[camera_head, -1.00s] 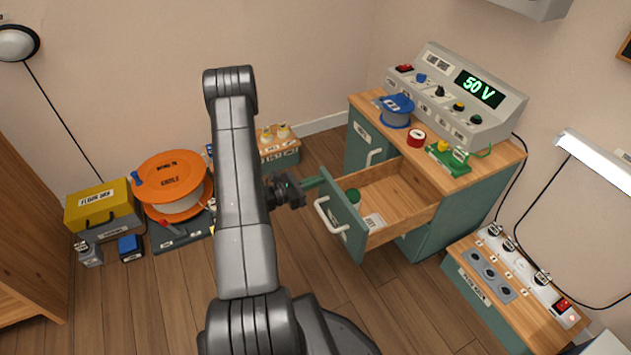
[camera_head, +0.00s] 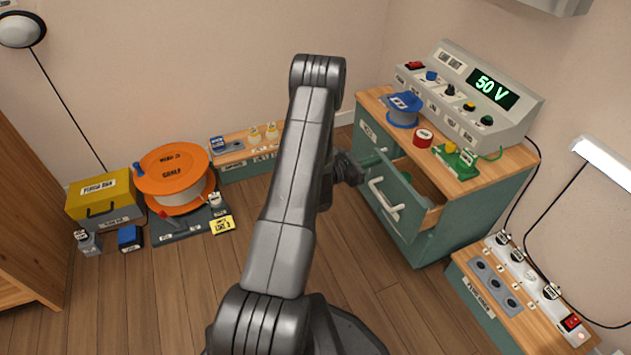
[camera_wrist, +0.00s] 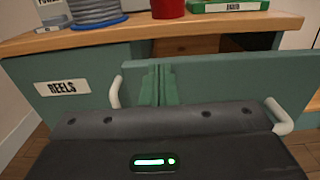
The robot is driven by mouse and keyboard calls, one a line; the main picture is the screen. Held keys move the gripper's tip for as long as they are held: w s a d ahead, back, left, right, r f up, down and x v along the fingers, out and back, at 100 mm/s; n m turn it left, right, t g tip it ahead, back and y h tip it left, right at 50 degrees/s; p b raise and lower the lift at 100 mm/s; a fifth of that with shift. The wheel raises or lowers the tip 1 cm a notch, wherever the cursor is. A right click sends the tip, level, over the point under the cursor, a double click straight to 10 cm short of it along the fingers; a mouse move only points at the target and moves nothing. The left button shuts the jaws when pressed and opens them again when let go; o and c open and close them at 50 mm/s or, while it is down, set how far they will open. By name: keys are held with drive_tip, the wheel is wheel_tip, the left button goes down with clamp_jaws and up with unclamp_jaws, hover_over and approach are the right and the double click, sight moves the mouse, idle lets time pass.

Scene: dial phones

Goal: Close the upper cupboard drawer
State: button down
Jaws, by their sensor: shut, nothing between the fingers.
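The upper cupboard drawer (camera_head: 408,212) is a green-fronted drawer with a white bar handle (camera_head: 384,198), standing partly out of the green cupboard (camera_head: 462,222). In the wrist view its front (camera_wrist: 222,84) spans the middle, with a gap behind it showing the wooden inside (camera_wrist: 186,46). My gripper (camera_head: 372,162) is shut and empty, its green fingers (camera_wrist: 158,86) pointing at the drawer front near its top edge. The fingertips look against the front or very close; exact contact is hard to tell. My arm hides part of the floor to the left.
On the cupboard top are a blue reel (camera_head: 404,110), a red spool (camera_head: 423,138), a green device (camera_head: 455,160) and a control box reading 50 V (camera_head: 470,95). A socket bench (camera_head: 520,300) stands at right. An orange reel (camera_head: 172,172) is on the left floor.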

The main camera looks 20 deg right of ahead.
sight(384, 155)
drive_tip(key=shift+w+d+b, duration=0.15)
drive_tip(key=shift+d+b, duration=0.2)
drive_tip(key=shift+d, duration=1.85)
drive_tip(key=shift+a, duration=0.1)
